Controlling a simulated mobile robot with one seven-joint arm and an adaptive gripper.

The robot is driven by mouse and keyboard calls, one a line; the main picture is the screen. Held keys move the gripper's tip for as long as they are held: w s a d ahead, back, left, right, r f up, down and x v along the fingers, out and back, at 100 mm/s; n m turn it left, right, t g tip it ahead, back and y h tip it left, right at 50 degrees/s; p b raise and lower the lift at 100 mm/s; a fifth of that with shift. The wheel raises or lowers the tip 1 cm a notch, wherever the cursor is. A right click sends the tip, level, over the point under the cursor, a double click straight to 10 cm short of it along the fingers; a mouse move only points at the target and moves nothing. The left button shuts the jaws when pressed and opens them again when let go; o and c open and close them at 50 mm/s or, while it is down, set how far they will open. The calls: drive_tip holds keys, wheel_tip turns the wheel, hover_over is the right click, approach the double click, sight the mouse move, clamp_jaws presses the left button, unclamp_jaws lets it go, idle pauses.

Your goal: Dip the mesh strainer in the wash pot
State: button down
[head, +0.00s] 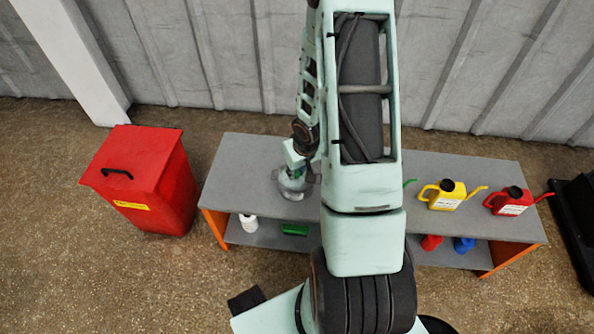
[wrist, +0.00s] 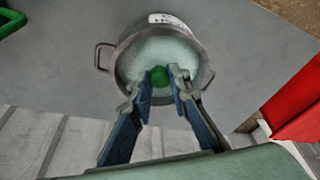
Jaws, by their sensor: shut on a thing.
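The wash pot (head: 293,193) is a grey metal pot on the left part of the grey bench. In the wrist view the pot (wrist: 205,76) shows from above, with side handles and a white label on its rim. My gripper (wrist: 167,76) is over the pot's opening, its fingers shut on a round green grip (wrist: 160,76), which I take to be the top of the mesh strainer. The strainer's mesh cannot be told apart from the pale round inside of the pot, so its depth is unclear. In the head view my gripper (head: 297,174) is just above the pot.
A red lidded bin (head: 140,180) stands left of the bench (head: 240,165). A yellow can (head: 447,195) and a red can (head: 508,201) stand at the bench's right. The lower shelf holds a white bottle (head: 248,223) and a green item (head: 294,229). My arm hides the bench's middle.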

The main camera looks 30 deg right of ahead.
wheel_tip(320, 180, up, 10)
drive_tip(key=p, duration=0.8)
drive_tip(key=shift+f, duration=0.25)
idle(1.1)
